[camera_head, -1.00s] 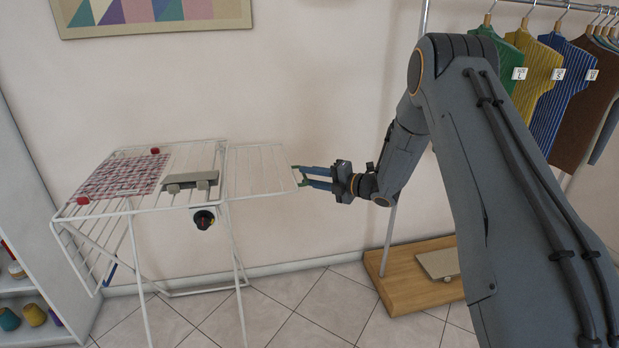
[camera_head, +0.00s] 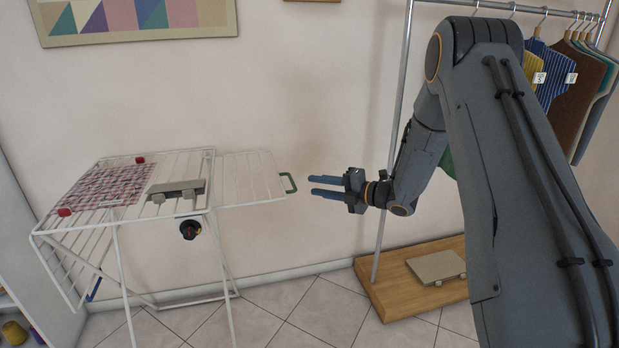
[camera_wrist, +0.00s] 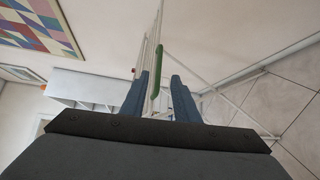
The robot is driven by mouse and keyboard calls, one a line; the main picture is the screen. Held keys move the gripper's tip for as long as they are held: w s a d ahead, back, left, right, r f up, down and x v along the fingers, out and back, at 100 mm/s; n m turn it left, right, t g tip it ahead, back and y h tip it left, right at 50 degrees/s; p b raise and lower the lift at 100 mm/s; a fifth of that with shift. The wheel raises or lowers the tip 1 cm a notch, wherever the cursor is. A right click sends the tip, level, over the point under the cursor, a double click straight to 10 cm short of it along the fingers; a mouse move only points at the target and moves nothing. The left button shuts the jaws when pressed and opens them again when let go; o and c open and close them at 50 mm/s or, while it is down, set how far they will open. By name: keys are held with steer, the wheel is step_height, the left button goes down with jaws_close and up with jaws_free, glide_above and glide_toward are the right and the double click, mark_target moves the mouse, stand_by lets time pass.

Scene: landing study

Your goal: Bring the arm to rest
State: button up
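My gripper (camera_head: 327,187) is open and empty, its two blue fingers apart and pointing left toward the drying rack. A gap shows between the fingertips and the green handle (camera_head: 289,183) at the end of the rack's raised side wing (camera_head: 250,178). In the wrist view the green handle (camera_wrist: 157,70) shows ahead, beyond the fingers (camera_wrist: 160,90). My arm is bent, with its forearm hanging down in front of the wall and the clothes rail.
The white drying rack (camera_head: 125,225) holds a patterned cloth (camera_head: 108,187) and a grey clip-like block (camera_head: 177,190); a dark round knob (camera_head: 190,230) hangs below. At right, a clothes rail (camera_head: 392,130) stands on a wooden base (camera_head: 385,300) holding a flat board (camera_head: 436,267). Bare floor lies between.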

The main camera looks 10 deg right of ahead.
steer(key=s+d+r+m+g+h+p, duration=0.25)
steer(key=s+d+m+h, duration=0.8)
steer(key=m, duration=0.75)
steer(key=s+a+m+g, duration=0.1)
steer(key=s+m, duration=0.3)
steer(key=s, duration=0.6)
steer(key=s+a+m+g+h, duration=0.1)
steer(key=s+a+m+g, duration=0.1)
steer(key=s, duration=0.9)
steer(key=s+a+m+g+h, duration=0.1)
steer(key=s+m+g, duration=0.3)
steer(key=s, duration=0.6)
steer(key=shift+s+a+r+m+g, duration=0.25)
steer(key=shift+a+r+m+g, duration=0.15)
steer(key=shift+m, duration=0.4)
